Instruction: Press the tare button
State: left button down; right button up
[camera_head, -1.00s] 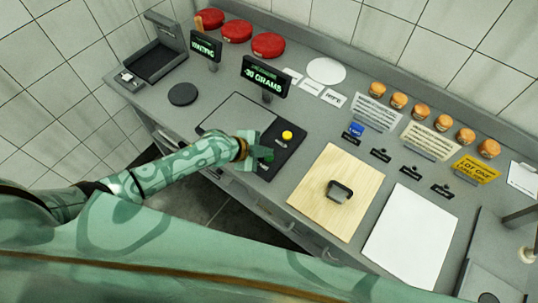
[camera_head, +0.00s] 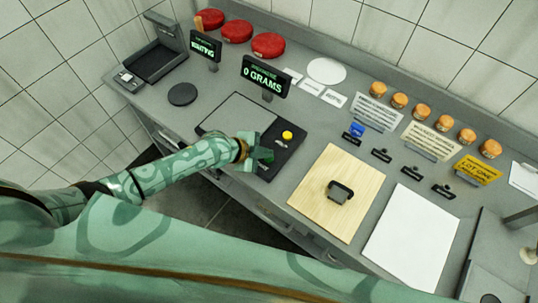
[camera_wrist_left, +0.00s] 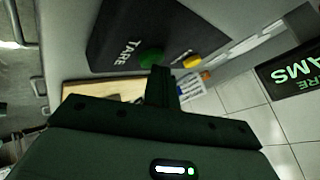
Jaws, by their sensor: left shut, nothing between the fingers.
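The scale (camera_head: 247,111) lies on the counter, with a dark control panel (camera_head: 291,149) at its right. Its display (camera_head: 264,76) reads "0 GRAMS". In the left wrist view the green button (camera_wrist_left: 151,56) sits beside the word TARE, with a yellow button (camera_wrist_left: 192,61) near it. The yellow button also shows in the head view (camera_head: 287,134). My left gripper (camera_head: 266,155) is shut and empty over the panel's near part, hiding the green button there. Its fingertips (camera_wrist_left: 161,72) appear beside the green button; I cannot tell whether they touch it. My right gripper is not in view.
A wooden board (camera_head: 325,205) with a dark handled tool (camera_head: 340,191) lies right of the panel, then a white sheet (camera_head: 411,238). Red cheese wheels (camera_head: 237,31), several jars (camera_head: 399,100) and signs stand along the back. A black disc (camera_head: 182,94) lies left.

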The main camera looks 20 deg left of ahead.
pick_arm(q)
jog(key=shift+r+p, duration=0.55)
jog(key=shift+r, duration=0.15)
jog(key=shift+r, duration=0.15)
notch_tip(320, 180, up, 5)
jog(key=p, duration=0.4)
dwell(0.5)
